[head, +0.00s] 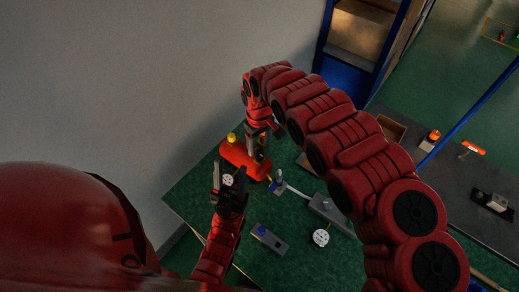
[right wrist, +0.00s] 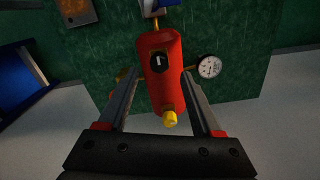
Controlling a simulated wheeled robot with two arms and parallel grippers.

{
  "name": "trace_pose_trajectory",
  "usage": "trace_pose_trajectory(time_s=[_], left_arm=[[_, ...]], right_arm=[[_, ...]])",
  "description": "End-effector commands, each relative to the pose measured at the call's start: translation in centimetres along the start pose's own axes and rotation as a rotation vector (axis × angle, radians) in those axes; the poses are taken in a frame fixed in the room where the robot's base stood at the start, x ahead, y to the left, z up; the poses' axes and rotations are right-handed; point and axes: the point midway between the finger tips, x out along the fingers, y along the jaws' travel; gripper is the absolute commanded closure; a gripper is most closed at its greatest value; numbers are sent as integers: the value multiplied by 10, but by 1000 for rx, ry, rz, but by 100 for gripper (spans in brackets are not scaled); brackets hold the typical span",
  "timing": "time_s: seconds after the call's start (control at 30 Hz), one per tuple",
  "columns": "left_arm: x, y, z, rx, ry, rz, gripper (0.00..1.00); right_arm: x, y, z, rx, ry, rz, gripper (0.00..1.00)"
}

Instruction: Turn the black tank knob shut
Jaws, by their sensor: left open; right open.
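The red tank (head: 240,160) lies on the green bench in the head view. In the right wrist view the tank (right wrist: 165,90) points toward me, with a yellow cap (right wrist: 170,118) at its near end. The black tank knob (right wrist: 159,61), with a white mark, faces the camera on the tank's upper face. My right gripper (right wrist: 159,76) is open, its fingers on either side of the tank below the knob; contact cannot be told. In the head view my right gripper (head: 261,143) points down over the tank and hides the knob. My left gripper (head: 229,176) is open beside the tank's near side.
A dial gauge (right wrist: 210,67) sits beside the tank. A blue-topped fitting (head: 279,176) and pale hose adjoin the tank. A grey block with a blue part (head: 263,233) and another gauge (head: 320,237) lie nearer. A wall stands at the left.

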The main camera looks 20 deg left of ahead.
Motion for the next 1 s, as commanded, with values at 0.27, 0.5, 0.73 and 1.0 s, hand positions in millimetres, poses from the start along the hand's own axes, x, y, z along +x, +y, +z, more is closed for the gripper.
trace_pose_trajectory(time_s=[0.27,0.5,0.73,1.0], left_arm=[[10,0,-2,0,0,0,50],[11,-1,-2,0,0,0,50],[11,0,-2,0,0,0,50],[11,0,-2,0,0,0,50]], right_arm=[[32,-2,0,0,-1,-4,34],[41,0,1,3,-2,0,34],[41,1,1,2,-2,0,36],[41,0,1,2,-2,0,84]])
